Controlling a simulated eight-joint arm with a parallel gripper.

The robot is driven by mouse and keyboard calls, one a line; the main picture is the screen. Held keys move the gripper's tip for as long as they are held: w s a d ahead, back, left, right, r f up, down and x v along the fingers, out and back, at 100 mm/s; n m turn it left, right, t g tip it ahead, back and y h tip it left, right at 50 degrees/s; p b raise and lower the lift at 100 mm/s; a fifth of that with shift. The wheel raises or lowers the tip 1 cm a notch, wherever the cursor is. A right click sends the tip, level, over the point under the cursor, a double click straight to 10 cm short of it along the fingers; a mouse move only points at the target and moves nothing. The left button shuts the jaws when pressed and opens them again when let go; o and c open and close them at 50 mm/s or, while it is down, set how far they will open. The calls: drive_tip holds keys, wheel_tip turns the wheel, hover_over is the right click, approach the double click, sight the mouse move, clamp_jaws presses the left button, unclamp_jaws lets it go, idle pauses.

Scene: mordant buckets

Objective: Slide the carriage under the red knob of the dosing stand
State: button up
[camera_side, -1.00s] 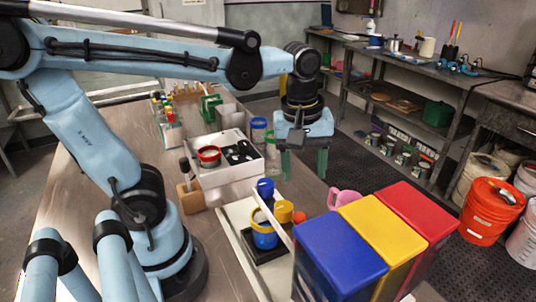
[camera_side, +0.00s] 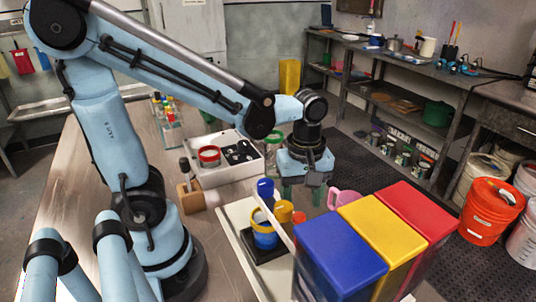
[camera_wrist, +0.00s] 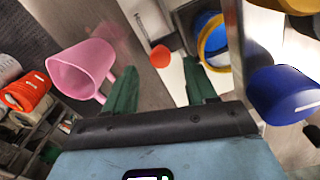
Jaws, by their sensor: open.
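The dosing stand has a pale base (camera_side: 232,212) with a slanting rail, and blue (camera_side: 265,187), yellow (camera_side: 284,211) and red (camera_side: 299,217) knobs in a row. The carriage (camera_side: 263,252) is a dark block bearing a yellow-and-blue cup (camera_side: 264,235), near the blue and yellow knobs. My gripper (camera_side: 302,194) is open and empty, pointing down above and behind the red knob. In the wrist view, the red knob (camera_wrist: 160,57) shows between the green fingertips (camera_wrist: 163,82). The cup (camera_wrist: 211,40) is beyond the right finger, and the blue knob (camera_wrist: 285,94) is at the right.
A pink mug (camera_side: 344,201) stands close to the right of my gripper. Large blue (camera_side: 338,250), yellow (camera_side: 381,235) and red (camera_side: 415,212) bins stand in front at the right. A white tray (camera_side: 222,173) with a red-rimmed jar is behind the stand.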

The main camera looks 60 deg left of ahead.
sight(300, 217)
drive_tip(key=shift+f, duration=2.05)
clamp_jaws()
